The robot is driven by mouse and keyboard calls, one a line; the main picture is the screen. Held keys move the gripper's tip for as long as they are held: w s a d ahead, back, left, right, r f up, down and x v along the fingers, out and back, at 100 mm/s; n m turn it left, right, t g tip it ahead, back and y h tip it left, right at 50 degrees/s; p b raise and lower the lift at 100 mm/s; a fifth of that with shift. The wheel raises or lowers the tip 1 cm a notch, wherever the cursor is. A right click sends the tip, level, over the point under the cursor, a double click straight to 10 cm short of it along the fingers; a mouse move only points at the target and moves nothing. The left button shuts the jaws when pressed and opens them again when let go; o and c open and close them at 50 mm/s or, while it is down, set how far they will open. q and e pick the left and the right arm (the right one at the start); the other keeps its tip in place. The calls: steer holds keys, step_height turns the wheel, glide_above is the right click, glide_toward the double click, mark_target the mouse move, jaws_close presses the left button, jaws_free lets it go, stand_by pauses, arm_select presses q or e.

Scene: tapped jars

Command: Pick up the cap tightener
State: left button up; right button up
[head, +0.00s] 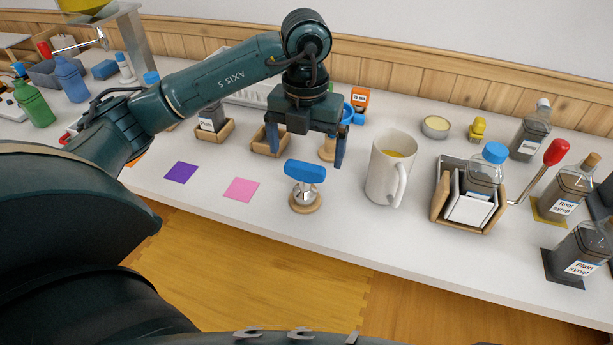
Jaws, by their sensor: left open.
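The cap tightener (305,172) has a blue crosswise handle on a short metal body. It stands upright on a round wooden base (304,204) near the front edge of the counter. My left gripper (307,161) is open and points down, with one dark blue finger on each side of the handle in the picture. The fingers look higher than or behind the handle, and I see no contact. My right gripper is not in view.
A white mug (380,180) stands close on the right. Farther right is a wooden holder (468,218) with a blue-capped jar (487,165). Small wooden trays stand behind. Purple (181,172) and pink (241,189) squares lie on the left; the counter around them is clear.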

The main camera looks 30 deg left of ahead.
mark_target(305, 165)
arm_select(q)
step_height(305, 165, down, 7)
steer(key=shift+f, duration=0.2)
stand_by(0.3)
steer(key=shift+c, duration=0.2)
steer(key=c, duration=1.1)
